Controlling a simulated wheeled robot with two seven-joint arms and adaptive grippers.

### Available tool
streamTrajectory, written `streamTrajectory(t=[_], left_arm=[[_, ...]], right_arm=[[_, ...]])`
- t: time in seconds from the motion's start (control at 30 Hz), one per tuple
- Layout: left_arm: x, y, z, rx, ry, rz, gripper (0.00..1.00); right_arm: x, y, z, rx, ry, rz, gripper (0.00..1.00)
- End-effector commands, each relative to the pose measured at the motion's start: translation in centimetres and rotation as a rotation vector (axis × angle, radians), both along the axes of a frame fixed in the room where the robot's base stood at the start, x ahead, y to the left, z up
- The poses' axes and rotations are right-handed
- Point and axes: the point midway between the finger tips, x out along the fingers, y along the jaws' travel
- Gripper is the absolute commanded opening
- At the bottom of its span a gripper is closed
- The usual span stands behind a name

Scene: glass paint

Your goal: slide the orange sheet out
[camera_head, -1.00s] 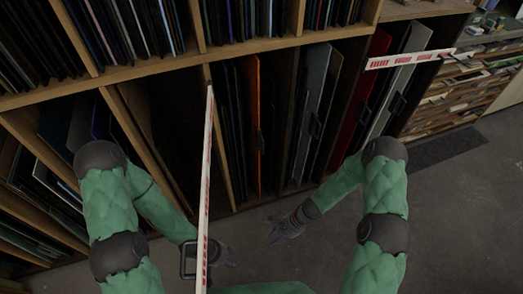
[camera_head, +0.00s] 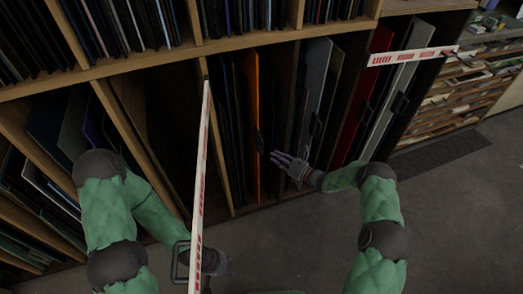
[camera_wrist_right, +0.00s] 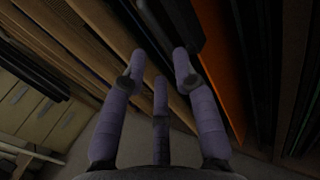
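The orange sheet (camera_head: 253,95) stands upright on edge in the rack's lower row, among dark sheets. A black handle (camera_head: 259,143) sits on its front edge. The orange sheet also shows in the right wrist view (camera_wrist_right: 220,65), to the right of my fingers. My right gripper (camera_head: 280,160) is open, with its fingers spread just right of the handle and no visible hold on it. My left gripper (camera_head: 220,262) is low, beside a long white strip with red marks (camera_head: 199,195). The strip and a black square handle (camera_head: 180,262) partly hide its fingers.
Wooden dividers (camera_head: 223,140) separate the rack's slots. Grey sheets (camera_head: 312,90) and a red sheet (camera_head: 362,100) with handles stand to the right. Another red-marked strip (camera_head: 412,58) crosses at the right. The floor (camera_head: 440,220) in front is clear.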

Motion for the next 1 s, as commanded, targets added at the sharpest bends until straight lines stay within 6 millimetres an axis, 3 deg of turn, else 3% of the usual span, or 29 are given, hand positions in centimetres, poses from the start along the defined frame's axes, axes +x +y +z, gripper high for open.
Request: streamTrajectory(t=[0.4, 0.9, 1.0], left_arm=[[0.0, 0.0, -2.8, 0.000, 0.000, 0.000, 0.40], [0.0, 0.0, -3.1, 0.000, 0.000, 0.000, 0.40], [0.0, 0.0, -3.1, 0.000, 0.000, 0.000, 0.40]], right_arm=[[4.5, 5.3, -0.3, -0.003, 0.000, 0.004, 0.29], [5.4, 6.3, 0.0, -0.002, 0.002, 0.002, 0.29], [5.4, 6.3, -0.1, -0.002, 0.002, 0.002, 0.01]])
